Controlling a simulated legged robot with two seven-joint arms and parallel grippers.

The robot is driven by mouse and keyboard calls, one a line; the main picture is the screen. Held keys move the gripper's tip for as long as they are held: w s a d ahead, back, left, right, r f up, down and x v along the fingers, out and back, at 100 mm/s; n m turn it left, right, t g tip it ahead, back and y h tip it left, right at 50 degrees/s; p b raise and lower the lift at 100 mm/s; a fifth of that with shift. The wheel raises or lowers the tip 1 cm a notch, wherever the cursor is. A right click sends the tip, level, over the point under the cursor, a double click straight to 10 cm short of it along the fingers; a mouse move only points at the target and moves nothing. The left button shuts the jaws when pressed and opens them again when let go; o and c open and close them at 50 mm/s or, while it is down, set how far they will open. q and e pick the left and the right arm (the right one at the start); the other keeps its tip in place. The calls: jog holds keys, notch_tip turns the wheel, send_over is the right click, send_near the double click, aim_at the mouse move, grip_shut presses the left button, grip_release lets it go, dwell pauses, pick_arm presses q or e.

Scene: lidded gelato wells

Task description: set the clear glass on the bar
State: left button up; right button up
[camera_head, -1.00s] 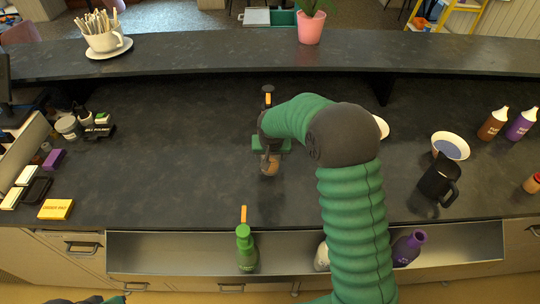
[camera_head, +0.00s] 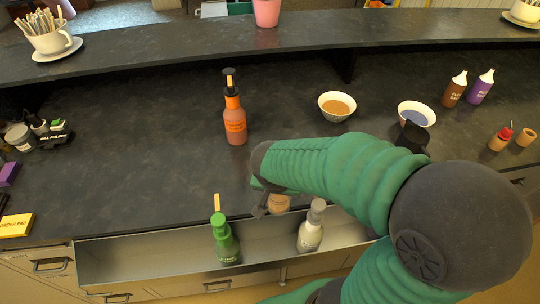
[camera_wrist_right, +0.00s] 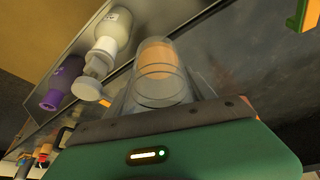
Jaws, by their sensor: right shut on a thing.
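My right gripper (camera_head: 262,196) is shut on the clear glass (camera_wrist_right: 165,85), which shows up close in the right wrist view. A tan-orange patch shows in or through the glass; I cannot tell which. In the head view the glass (camera_head: 279,203) is partly hidden by my gripper, near the counter's front edge above the steel bottle rail. The bar (camera_head: 170,50) is the long dark raised shelf at the back of the counter. My left gripper is not in view.
An orange bottle (camera_head: 235,122) stands mid-counter, between the glass and the bar. A bowl of tan content (camera_head: 337,106) and a bowl of blue content (camera_head: 416,114) are to its right. Green (camera_head: 225,243) and white (camera_head: 311,230) bottles stand in the rail (camera_head: 110,262). The counter's left-centre is clear.

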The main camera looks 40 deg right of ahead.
jog(key=w+d+p, duration=0.1)
jog(key=w+d, duration=0.2)
jog(key=w+d+f+p, duration=0.1)
jog(key=w+d, duration=0.2)
jog(key=w, duration=0.1)
jog(key=w+d+p, duration=0.1)
jog(key=w+d, duration=0.3)
jog(key=shift+w+d+f, duration=0.1)
jog(key=shift+w+f, duration=0.1)
jog(key=shift+w, duration=0.05)
notch_tip(320, 180, down, 3)
jog(key=shift+s, duration=0.1)
jog(key=shift+f, duration=0.3)
jog(key=shift+w, duration=0.2)
jog(key=shift+a+f, duration=0.2)
jog(key=o, duration=1.5)
jog(key=shift+s+r, duration=0.1)
jog(key=shift+o, duration=1)
jog(key=shift+d, duration=0.1)
